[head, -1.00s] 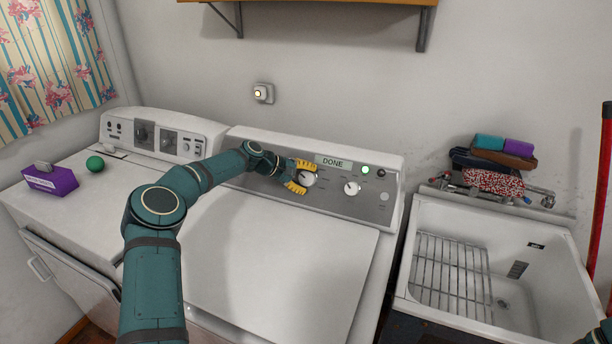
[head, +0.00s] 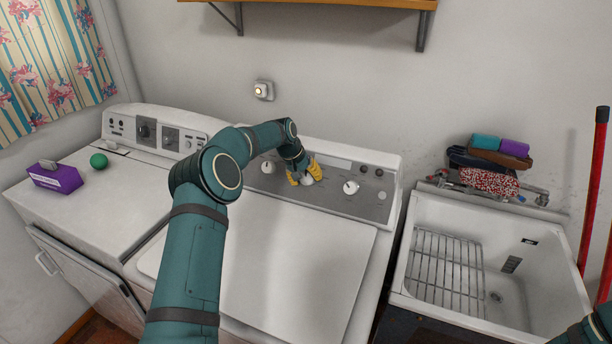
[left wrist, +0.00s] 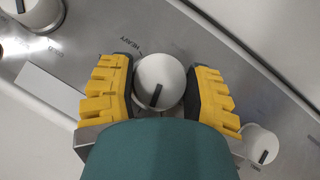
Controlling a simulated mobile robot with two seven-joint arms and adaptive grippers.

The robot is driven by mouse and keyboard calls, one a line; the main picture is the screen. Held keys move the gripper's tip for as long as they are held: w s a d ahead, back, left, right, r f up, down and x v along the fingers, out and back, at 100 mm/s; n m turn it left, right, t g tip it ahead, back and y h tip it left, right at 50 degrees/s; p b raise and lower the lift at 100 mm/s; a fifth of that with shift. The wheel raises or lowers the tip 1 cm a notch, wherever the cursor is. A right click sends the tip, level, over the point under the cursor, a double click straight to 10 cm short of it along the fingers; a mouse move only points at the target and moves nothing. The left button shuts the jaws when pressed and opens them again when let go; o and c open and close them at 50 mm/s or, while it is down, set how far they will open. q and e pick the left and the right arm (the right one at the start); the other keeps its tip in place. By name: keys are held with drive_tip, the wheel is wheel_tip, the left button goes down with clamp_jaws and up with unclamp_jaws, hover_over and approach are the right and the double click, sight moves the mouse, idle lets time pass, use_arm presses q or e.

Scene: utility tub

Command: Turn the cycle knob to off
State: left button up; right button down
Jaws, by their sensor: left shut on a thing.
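The washer's slanted grey control panel (head: 330,198) carries three white knobs in a row. My left gripper (head: 304,172) reaches the middle knob (head: 307,181) from above, with yellow fingers on both sides. In the left wrist view, this round white knob (left wrist: 158,78) with a dark pointer mark sits between the fingers of my left gripper (left wrist: 158,90), which is shut on it. The word HEAVY is printed beside it, upside down. Another knob (head: 268,167) is to the left and one (head: 351,187) to the right. I cannot read which is the cycle knob. My right gripper is out of view.
The washer lid (head: 280,255) is clear. A second machine on the left holds a purple box (head: 55,179) and green ball (head: 98,161). A sink (head: 505,225) with a rack stands right. A shelf (head: 320,2) hangs above.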

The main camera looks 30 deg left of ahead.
use_arm(q)
drive_tip(key=shift+d+r+m+y, duration=0.1)
drive_tip(key=shift+r+m+y, duration=0.05)
drive_tip(key=shift+m+y, duration=0.55)
drive_tip(key=o, duration=1.2)
drive_tip(key=v, duration=1.1)
drive_tip(key=shift+w+d+r, duration=0.1)
drive_tip(key=shift+r, duration=0.3)
